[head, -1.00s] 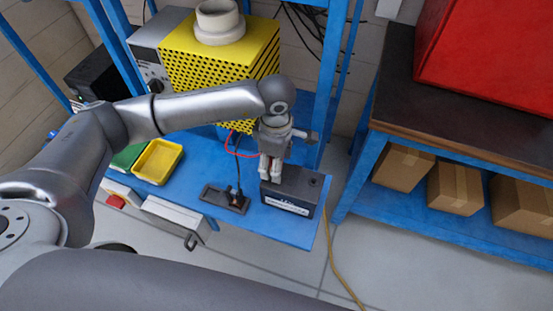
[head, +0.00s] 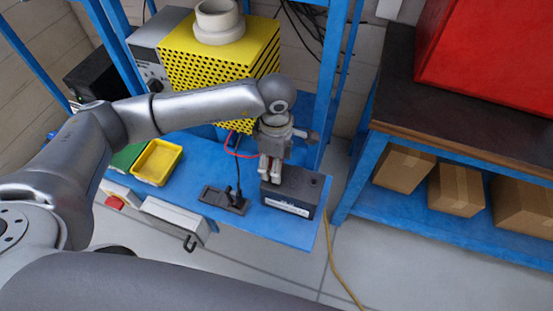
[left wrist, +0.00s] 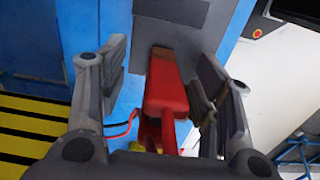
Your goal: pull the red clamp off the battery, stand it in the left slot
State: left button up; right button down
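The red clamp (left wrist: 166,88) shows in the left wrist view between the two fingers of my left gripper (left wrist: 162,85). The fingers are spread, with a gap between them and the clamp. Its tip reaches the edge of the dark grey battery (left wrist: 170,12). In the head view my left gripper (head: 270,172) points down over the left end of the battery (head: 298,188) and hides the clamp. The dark slotted holder (head: 212,194) lies left of the battery. A black clamp (head: 235,197) stands in its right part; the left part looks empty. My right gripper is not in view.
A yellow perforated box (head: 220,65) stands behind on the blue bench (head: 270,228). A yellow tray (head: 157,162) and a green tray (head: 127,156) lie to the left. A red cable (head: 240,155) and a black cable run near the holder.

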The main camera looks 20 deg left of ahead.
pick_arm(q)
grip_shut()
jog(key=shift+r, duration=0.2)
jog(key=shift+r+p, duration=1.4)
jog(key=shift+r, duration=1.4)
jog(key=shift+r+p, duration=1.1)
jog(key=shift+r, duration=1.4)
jog(key=shift+f, duration=0.1)
